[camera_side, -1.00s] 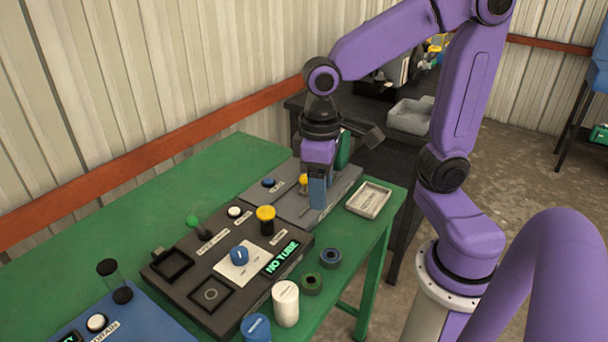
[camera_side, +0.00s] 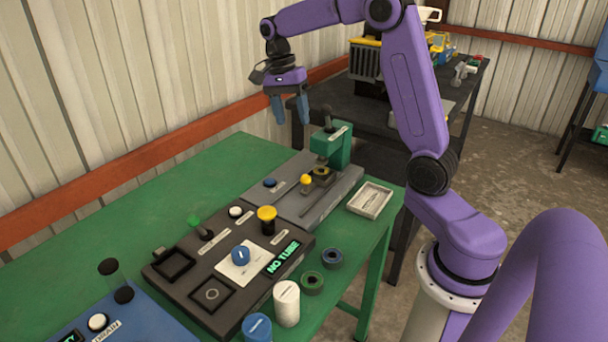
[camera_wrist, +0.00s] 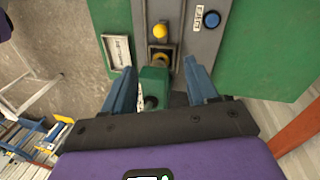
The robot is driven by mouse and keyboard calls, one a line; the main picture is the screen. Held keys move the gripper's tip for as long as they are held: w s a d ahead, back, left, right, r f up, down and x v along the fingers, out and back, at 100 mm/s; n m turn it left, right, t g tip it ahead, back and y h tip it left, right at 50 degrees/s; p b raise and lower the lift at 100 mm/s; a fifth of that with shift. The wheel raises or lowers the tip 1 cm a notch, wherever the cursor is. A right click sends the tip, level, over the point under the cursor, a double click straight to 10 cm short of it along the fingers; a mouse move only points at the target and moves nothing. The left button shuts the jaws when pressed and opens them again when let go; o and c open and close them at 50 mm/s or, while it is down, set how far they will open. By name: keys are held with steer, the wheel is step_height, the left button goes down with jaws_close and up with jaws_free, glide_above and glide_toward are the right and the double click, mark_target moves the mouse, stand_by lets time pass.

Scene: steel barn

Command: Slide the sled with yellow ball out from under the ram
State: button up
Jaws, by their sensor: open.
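The sled's yellow ball (camera_side: 306,179) stands on the grey press base (camera_side: 285,203), in front of the green ram housing (camera_side: 331,146). The sled (camera_side: 322,178) sits beneath the ram, with a yellowish ring-like piece on it. The wrist view also shows the yellow ball (camera_wrist: 160,31) and the sled (camera_wrist: 160,54) close to the green housing (camera_wrist: 154,84). My gripper (camera_side: 291,122) is open and empty, raised above and to the left of the housing, with its blue fingers pointing down. In the wrist view its fingers (camera_wrist: 162,88) appear on both sides of the housing.
A blue button (camera_side: 269,183) is on the press base. A shallow tray (camera_side: 370,199) lies to its right. The dark control panel (camera_side: 225,265) stands in front, with knobs and a lit "NO TUBE" display. The green table's back left is clear.

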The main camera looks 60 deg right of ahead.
mark_target(304, 176)
steer(key=s+f, duration=0.1)
steer(key=f, duration=0.4)
steer(key=s+f, duration=0.1)
steer(key=f, duration=0.5)
steer(key=s+f, duration=0.1)
steer(key=f, duration=0.5)
steer(key=shift+s+d, duration=0.15)
steer(key=shift+d, duration=0.2)
jaws_close()
steer(key=shift+a, duration=0.15)
